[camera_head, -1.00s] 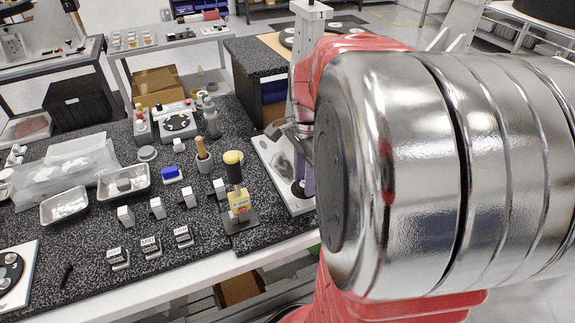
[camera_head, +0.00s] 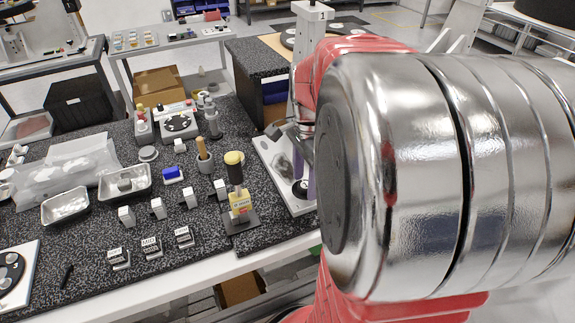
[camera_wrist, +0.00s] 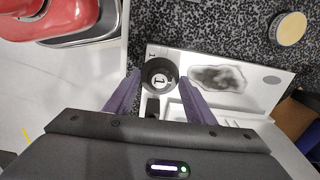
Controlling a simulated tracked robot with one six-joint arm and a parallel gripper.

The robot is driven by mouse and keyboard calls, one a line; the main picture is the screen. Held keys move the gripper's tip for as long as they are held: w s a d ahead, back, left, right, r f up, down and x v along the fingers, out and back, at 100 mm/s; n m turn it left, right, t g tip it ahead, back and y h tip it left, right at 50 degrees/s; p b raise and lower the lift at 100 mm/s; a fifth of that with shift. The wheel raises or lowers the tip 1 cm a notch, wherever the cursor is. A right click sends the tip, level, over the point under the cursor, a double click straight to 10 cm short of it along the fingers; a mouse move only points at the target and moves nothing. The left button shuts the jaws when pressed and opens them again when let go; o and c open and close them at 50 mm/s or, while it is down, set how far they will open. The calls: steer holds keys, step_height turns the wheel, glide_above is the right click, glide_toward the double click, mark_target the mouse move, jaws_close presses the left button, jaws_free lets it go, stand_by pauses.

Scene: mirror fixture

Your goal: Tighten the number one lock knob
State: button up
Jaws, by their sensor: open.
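The number one lock knob (camera_wrist: 159,77) is a round black knob with a white centre marked "1", seen from above in the wrist view. It sits at one end of a white fixture plate (camera_wrist: 268,98), beside a small printed "1". My gripper (camera_wrist: 158,78) is open, with one purple finger on each side of the knob; I cannot tell whether either touches it. In the head view the fixture plate (camera_head: 268,160) stands at the right of the speckled bench, and my gripper is mostly hidden behind my arm.
A grey, irregular mirror-like piece (camera_wrist: 218,78) lies on the plate beside the knob. A tall pale post (camera_head: 303,60) rises behind the plate. A round beige-topped item (camera_wrist: 289,28) is near the plate.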

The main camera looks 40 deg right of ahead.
mark_target(305, 185)
steer(key=shift+r, duration=0.1)
step_height(305, 185, up, 14)
steer(key=shift+f, duration=0.2)
stand_by(0.3)
stand_by(0.5)
